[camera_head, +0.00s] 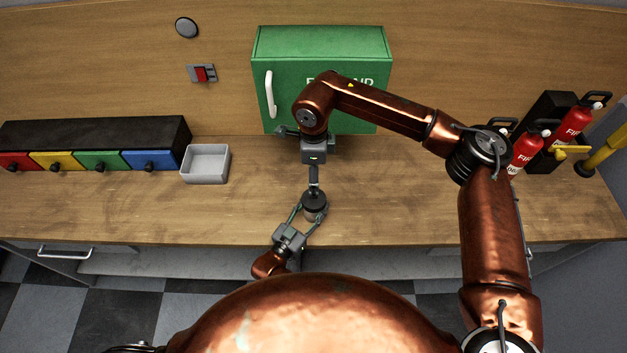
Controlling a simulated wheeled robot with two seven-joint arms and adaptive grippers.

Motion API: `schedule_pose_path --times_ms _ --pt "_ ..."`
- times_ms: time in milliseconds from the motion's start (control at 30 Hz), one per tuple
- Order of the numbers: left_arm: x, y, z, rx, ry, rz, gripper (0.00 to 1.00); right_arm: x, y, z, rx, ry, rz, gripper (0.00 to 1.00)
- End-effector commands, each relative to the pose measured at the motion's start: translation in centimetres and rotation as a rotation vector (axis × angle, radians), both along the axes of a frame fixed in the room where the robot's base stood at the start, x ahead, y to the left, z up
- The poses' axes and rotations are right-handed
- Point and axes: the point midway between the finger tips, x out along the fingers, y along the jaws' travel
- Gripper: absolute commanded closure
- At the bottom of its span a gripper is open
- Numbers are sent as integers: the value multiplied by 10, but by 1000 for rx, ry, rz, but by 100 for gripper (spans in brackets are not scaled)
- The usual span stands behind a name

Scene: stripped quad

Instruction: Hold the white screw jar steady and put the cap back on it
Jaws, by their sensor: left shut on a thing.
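The screw jar (315,214) stands near the front edge of the worktop, in the middle of the view. Little of its pale body shows. A dark round cap (315,199) is at its top; I cannot tell whether it is seated or just held there. My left gripper (311,212) comes from the front edge and is shut on the jar, one finger on each side. My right gripper (314,186) points down from above, its fingers seen in line at the cap. Its grip is too small and covered to tell.
A grey open tray (205,164) and a row of coloured drawers (95,145) stand at the left. A green first-aid cabinet (322,60) is behind my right arm. Red fire extinguishers (527,149) stand at the right. The worktop (150,212) is clear left of the jar.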

Motion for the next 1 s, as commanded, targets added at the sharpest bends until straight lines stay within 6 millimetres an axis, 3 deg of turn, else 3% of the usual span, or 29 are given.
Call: schedule_pose_path --times_ms 233,267,533,867,1000 --pt "0 0 0 0 0 0 100 0 0 1 0 0 0 28" --pt "0 0 0 0 0 0 57 0 0 0 0 0 0 28" --pt "0 0 0 0 0 0 39 0 0 0 0 0 0 28" --pt "-2 2 0 0 0 0 38 0 0 0 0 0 0 28" --pt "-16 11 -2 3 3 1 38 0 0 0 0 0 0 28"
